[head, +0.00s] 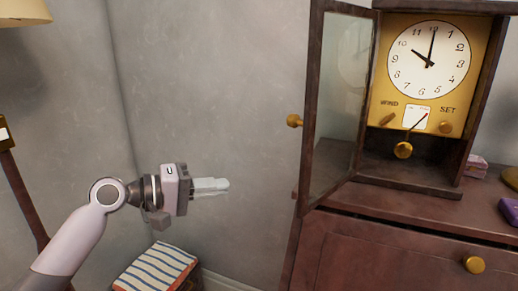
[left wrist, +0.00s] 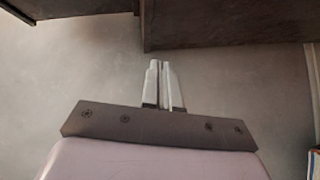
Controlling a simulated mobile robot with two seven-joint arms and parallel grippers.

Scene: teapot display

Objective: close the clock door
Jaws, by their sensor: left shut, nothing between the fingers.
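The clock (head: 428,75) stands on a brown cabinet, with a white dial, a gold face plate and a pendulum bob (head: 403,150). Its glass door (head: 336,100) is hinged at the left of the case and stands wide open toward me. A gold door knob (head: 294,121) sits on the door's outer edge. My left gripper (head: 222,185) is shut and empty, left of the door and lower than the knob, not touching it. In the left wrist view its fingers (left wrist: 162,80) are together, with a dark wooden edge (left wrist: 235,25) beyond them. My right gripper is not in view.
The brown cabinet (head: 390,250) has a drawer with a gold knob (head: 474,264). A striped item (head: 158,270) lies low at the bottom left. A lamp (head: 22,12) stands at the far left. Small purple and pink items lie right of the clock. Open air lies between gripper and door.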

